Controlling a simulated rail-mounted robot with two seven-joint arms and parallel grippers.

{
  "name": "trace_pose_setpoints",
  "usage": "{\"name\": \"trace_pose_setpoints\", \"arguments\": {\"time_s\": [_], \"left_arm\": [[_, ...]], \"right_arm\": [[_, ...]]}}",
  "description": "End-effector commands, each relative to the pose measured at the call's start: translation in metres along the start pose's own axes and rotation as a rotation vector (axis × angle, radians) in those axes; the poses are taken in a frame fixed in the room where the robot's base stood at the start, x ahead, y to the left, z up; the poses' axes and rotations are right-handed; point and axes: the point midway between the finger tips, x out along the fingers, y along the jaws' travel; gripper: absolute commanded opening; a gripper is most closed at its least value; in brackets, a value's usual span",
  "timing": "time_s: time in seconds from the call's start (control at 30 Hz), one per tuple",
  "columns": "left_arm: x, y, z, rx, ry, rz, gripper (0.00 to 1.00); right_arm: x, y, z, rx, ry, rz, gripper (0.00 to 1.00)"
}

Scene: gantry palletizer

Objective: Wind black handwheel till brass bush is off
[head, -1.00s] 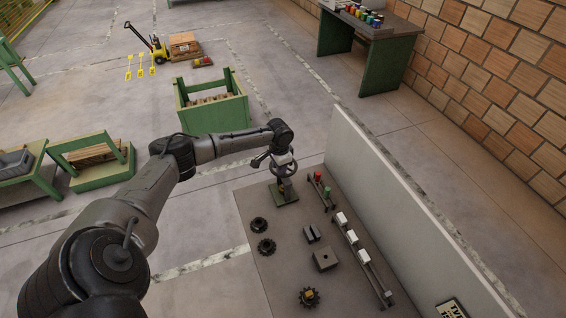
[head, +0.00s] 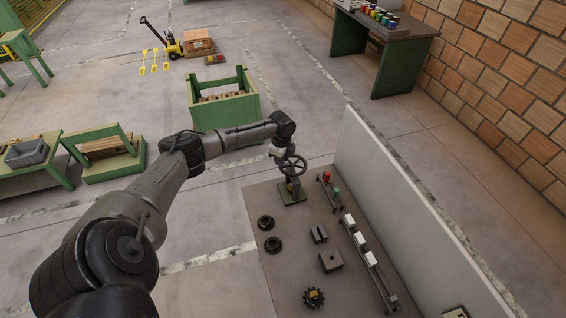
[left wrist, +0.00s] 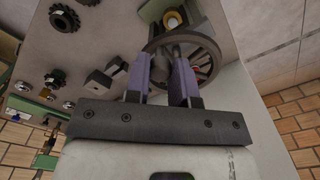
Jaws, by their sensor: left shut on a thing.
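The black handwheel (head: 294,166) stands on a small green-based press (head: 292,197) at the far left corner of the grey bench. My left gripper (head: 280,155) is at the wheel's far left edge. In the left wrist view the two purple fingers of the gripper (left wrist: 167,57) are shut on the handwheel (left wrist: 210,58) at its rim side; the exact part held is partly hidden between them. The brass bush (left wrist: 173,19) shows as a yellow ring beyond the wheel. In the head view it is too small to tell whether it is seated. My right gripper is not in view.
The grey bench (head: 285,245) carries dark gears (head: 272,244), metal blocks (head: 331,261) and a rail with white blocks (head: 361,240). Red and green pieces (head: 331,184) stand right of the press. A pale wall panel (head: 400,205) closes the bench's right side.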

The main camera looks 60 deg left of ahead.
Motion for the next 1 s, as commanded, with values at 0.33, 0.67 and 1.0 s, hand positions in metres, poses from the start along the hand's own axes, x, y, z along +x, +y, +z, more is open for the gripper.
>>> {"name": "trace_pose_setpoints", "arguments": {"time_s": [0.33,0.67,1.0], "left_arm": [[0.002,-0.012,0.008,0.313,0.001,-0.002,0.00],[0.001,-0.021,0.012,0.529,0.000,-0.002,0.00],[0.000,-0.025,0.013,0.629,-0.001,-0.001,0.00]], "right_arm": [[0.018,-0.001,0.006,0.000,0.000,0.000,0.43],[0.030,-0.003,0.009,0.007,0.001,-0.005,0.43],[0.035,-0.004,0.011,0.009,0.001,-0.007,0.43]]}}
